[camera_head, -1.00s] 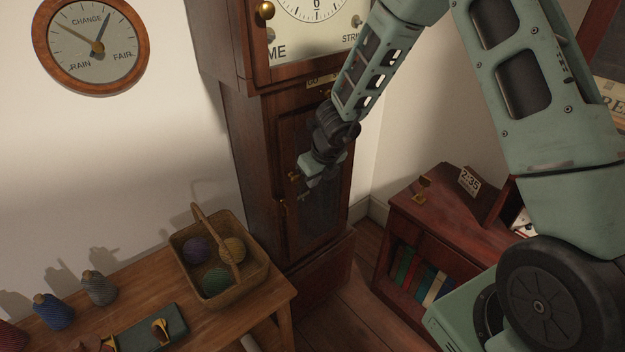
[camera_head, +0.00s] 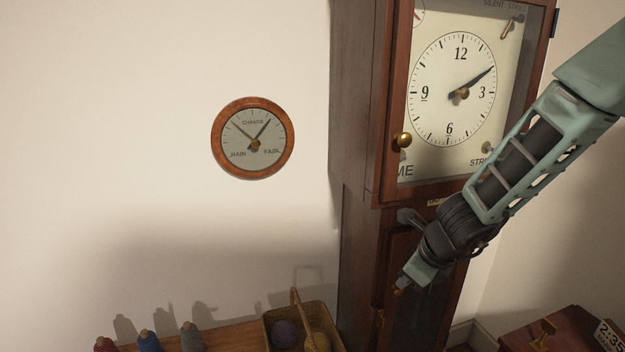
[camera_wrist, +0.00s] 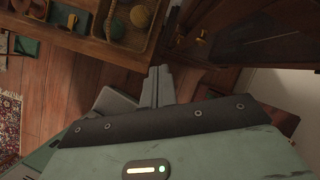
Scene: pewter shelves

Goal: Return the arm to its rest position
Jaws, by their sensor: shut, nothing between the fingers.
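My arm reaches in from the upper right in the head view and slants down to the left. My gripper (camera_head: 400,286) is at its lower end, in front of the tall clock's lower case. In the wrist view its two grey fingers (camera_wrist: 156,86) lie together with nothing between them. I cannot tell the exact gap between the gripper and the clock.
The tall wooden clock (camera_head: 360,130) stands close behind my arm. A round barometer (camera_head: 253,138) hangs on the wall. The bench holds a basket (camera_head: 278,337) of yarn balls and several spools (camera_head: 149,342). A low cabinet (camera_head: 568,335) stands lower right. A rug (camera_wrist: 9,125) lies left.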

